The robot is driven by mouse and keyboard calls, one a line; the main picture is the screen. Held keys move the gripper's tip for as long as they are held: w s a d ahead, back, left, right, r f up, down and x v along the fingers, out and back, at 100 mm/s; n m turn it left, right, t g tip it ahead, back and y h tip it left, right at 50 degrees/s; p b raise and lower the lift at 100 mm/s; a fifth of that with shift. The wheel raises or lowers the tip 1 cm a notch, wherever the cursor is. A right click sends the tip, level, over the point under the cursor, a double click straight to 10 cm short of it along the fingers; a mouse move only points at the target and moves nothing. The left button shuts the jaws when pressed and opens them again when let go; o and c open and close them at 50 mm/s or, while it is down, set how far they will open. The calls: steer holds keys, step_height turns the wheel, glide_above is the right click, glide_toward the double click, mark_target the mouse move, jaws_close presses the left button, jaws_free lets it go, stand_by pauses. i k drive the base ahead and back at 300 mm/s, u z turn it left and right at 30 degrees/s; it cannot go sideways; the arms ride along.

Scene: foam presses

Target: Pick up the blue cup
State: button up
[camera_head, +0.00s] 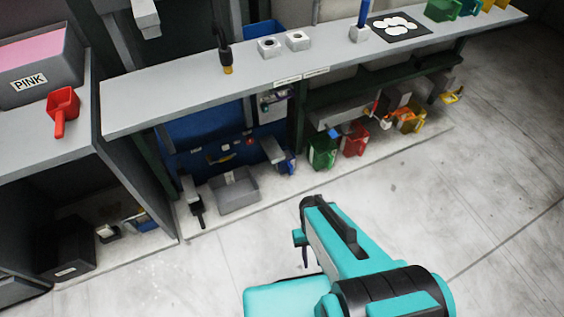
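A small blue cup-like container (470,8) stands at the top right on the long grey bench, between a green one (441,9) and a yellow one; the top edge of the picture cuts it off. Another blue item (287,163) is on the low level under the bench, too small to tell if it is a cup. My teal and black arm rises from the bottom centre, over the open floor and apart from the bench. My gripper (304,255) seems to be the small dark part at its far end, mostly hidden behind the link; its fingers cannot be made out.
The long grey bench (170,101) also holds a dark tool, white blocks and a black mat with pale discs (400,25). A red scoop (62,108) lies by the PINK bin (42,75) at left. Coloured containers and a grey tray (235,192) sit below. The floor at right is clear.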

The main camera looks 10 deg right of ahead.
mark_target(288, 164)
steer(key=u, duration=0.05)
steer(key=k, duration=0.45)
steer(key=u, duration=0.55)
steer(key=k, duration=0.9)
steer(key=u, duration=0.9)
steer(key=i, duration=1)
steer(key=z, duration=0.4)
steer(key=i, duration=0.7)
steer(key=z, duration=0.45)
